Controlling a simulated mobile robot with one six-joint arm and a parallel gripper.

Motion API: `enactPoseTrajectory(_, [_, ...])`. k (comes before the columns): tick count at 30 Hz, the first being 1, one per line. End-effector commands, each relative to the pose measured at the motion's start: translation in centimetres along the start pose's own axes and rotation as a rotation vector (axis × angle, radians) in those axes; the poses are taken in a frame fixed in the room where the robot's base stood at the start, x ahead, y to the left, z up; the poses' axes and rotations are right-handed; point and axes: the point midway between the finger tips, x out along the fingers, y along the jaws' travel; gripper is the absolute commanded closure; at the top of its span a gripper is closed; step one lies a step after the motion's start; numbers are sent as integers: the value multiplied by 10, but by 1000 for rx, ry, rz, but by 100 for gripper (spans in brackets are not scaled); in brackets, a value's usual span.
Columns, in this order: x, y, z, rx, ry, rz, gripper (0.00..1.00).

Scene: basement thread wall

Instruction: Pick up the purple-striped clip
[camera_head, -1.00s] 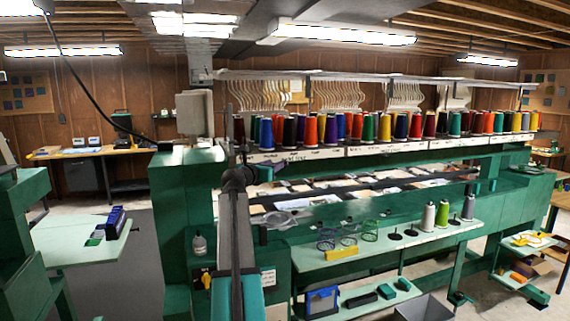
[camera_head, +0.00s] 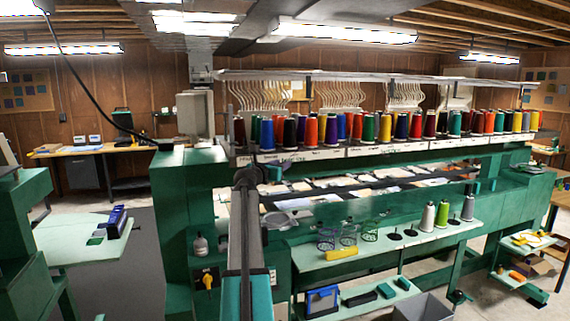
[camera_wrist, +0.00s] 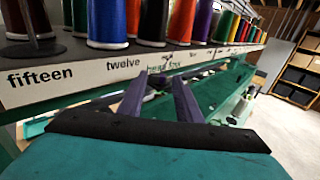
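My gripper (camera_wrist: 160,76) shows in the wrist view with its two dark purple fingers apart and pointing away, just below the white label strip of the thread rack. I see nothing clearly held between the fingers. In the head view the gripper (camera_head: 272,173) is small and partly behind my arm, in front of the machine below the left part of the spool row. I cannot make out a purple-striped clip in either view; small items beyond the fingers are too small or blurred to name.
A long row of thread spools (camera_head: 290,132) stands on the rack above a white label strip (camera_wrist: 75,82). The green machine (camera_head: 190,215) runs along below. A lower shelf (camera_head: 380,249) holds rings, a yellow block (camera_head: 341,254) and cones. Grey floor is open at left.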

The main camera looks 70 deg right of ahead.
Motion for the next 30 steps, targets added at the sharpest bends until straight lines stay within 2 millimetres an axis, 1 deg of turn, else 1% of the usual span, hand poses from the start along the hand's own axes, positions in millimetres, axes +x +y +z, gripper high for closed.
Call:
enactPoseTrajectory(1, [7,1,2,0,0,0,68])
enactPoseTrajectory(6, [17,1,1,-1,0,1,68])
enactPoseTrajectory(23, [18,-1,0,0,-1,0,68])
enactPoseTrajectory(24, [18,-1,0,0,-1,-1,70])
enactPoseTrajectory(29, [18,-1,0,0,-1,-1,97])
enactPoseTrajectory(30, [18,-1,0,0,-1,-1,100])
